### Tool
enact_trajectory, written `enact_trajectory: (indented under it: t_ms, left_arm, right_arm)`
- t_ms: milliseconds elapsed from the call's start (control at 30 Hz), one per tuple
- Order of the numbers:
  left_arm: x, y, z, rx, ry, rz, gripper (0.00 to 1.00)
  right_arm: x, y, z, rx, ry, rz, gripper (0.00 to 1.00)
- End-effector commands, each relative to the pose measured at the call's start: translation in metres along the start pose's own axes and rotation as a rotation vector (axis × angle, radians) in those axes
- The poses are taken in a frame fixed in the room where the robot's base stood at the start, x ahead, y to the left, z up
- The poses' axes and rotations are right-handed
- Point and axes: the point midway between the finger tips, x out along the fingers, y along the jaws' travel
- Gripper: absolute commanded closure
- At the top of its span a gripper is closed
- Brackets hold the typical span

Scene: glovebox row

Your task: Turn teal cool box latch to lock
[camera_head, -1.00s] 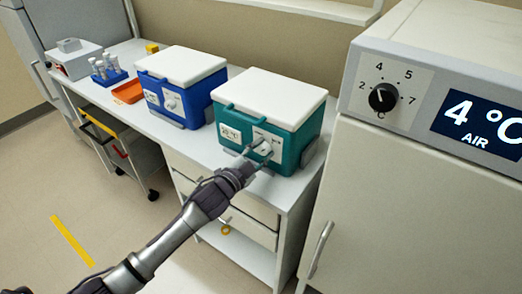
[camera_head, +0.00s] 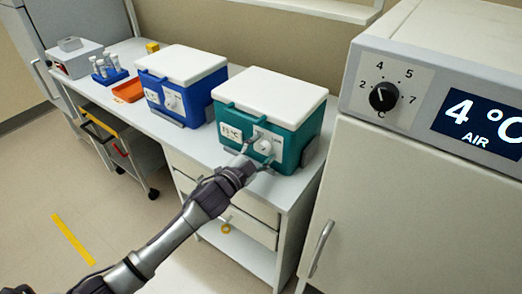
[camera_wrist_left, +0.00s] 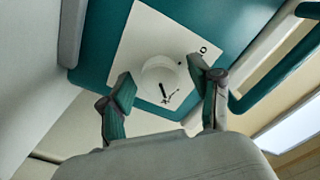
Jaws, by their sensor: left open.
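The teal cool box (camera_head: 225,133) with a white lid stands on the white bench, and its teal front also fills the upper wrist view (camera_wrist_left: 92,50). Its latch is a round white knob (camera_head: 265,147) on a white plate. In the left wrist view the knob (camera_wrist_left: 153,74) carries a short dark mark. My left gripper (camera_head: 258,157) is in front of this latch. Its fingers are open, one on each side of the knob in the wrist view (camera_wrist_left: 161,80). I cannot tell whether they touch it. My right gripper is not in view.
A blue cool box (camera_head: 205,94) stands left of the teal one. An orange tray (camera_head: 128,91) and a blue tube rack (camera_head: 109,77) lie farther left. A large cabinet with a dial (camera_head: 383,97) stands close on the right. Open floor lies at the lower left.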

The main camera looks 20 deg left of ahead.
Motion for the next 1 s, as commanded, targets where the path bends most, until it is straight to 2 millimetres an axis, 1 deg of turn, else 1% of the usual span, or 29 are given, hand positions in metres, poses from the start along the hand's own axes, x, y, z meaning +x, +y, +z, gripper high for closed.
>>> enact_trajectory:
  t_ms: [67,167,267,500,600,700,800,1000]
  left_arm:
    - [-0.002,0.0,0.0,-0.001,0.0,0.0,0.37]
    - [-0.011,0.001,0.001,-0.001,-0.002,0.001,0.37]
    - [-0.028,0.001,0.001,0.0,-0.002,0.002,0.37]
    - [-0.08,0.001,0.001,0.0,-0.002,0.002,0.37]
    - [-0.098,0.001,0.001,0.0,-0.001,0.002,0.37]
    - [-0.11,0.001,0.001,0.0,-0.001,0.001,0.37]
    - [-0.117,0.001,0.001,0.001,-0.001,0.001,0.37]
    - [-0.12,0.0,0.0,0.001,0.0,0.0,0.37]
  right_arm:
    - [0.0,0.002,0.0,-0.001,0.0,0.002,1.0]
    - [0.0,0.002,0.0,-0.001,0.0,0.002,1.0]
    - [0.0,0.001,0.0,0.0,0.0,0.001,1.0]
    - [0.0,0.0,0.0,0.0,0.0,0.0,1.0]
    - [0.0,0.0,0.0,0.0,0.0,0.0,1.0]
    - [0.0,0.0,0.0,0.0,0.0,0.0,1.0]
    - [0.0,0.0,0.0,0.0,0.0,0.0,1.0]
    - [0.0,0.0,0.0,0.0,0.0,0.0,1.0]
